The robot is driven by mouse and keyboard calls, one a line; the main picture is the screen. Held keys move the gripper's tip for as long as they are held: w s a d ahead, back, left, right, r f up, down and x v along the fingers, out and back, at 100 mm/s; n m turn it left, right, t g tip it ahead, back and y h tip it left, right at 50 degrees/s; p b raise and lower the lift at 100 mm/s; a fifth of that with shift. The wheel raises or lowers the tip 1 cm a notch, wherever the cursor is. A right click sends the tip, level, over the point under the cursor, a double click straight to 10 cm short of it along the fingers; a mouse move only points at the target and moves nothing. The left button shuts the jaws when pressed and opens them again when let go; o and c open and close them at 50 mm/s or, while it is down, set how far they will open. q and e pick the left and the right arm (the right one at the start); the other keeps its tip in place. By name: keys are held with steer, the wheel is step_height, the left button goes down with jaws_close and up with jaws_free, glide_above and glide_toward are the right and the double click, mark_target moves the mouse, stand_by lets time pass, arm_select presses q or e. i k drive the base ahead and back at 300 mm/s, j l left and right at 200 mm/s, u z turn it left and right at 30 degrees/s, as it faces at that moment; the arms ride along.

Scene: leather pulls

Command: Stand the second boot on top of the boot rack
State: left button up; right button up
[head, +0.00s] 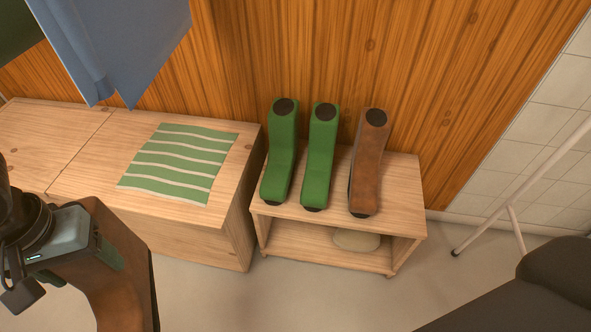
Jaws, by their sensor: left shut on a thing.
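My left gripper (86,238) is at the lower left, shut on a brown boot (128,268) and holding it in front of the wooden chest; the boot's lower part is cut off by the bottom edge. The wooden boot rack (402,200) stands at the centre right. On its top a matching brown boot (368,170) stands on the right, beside a pair of green boots, the left one (281,160) and the right one (320,160). The held boot is well left of the rack. My right gripper is not in view.
A wooden chest (200,232) with a green-striped cloth (175,165) stands left of the rack. A blue cloth (130,45) hangs above it. The rack's top is bare right of the standing brown boot. A pale object (356,240) lies on its lower shelf. Thin white legs (485,232) stand at right.

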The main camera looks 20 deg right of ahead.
mark_target(401, 188)
steer(key=k, duration=0.55)
steer(key=z, duration=1.35)
steer(key=i+z, duration=0.2)
steer(key=i+j, duration=0.1)
steer(key=i, duration=0.2)
steer(key=i+j, duration=0.15)
steer(key=i, duration=0.1)
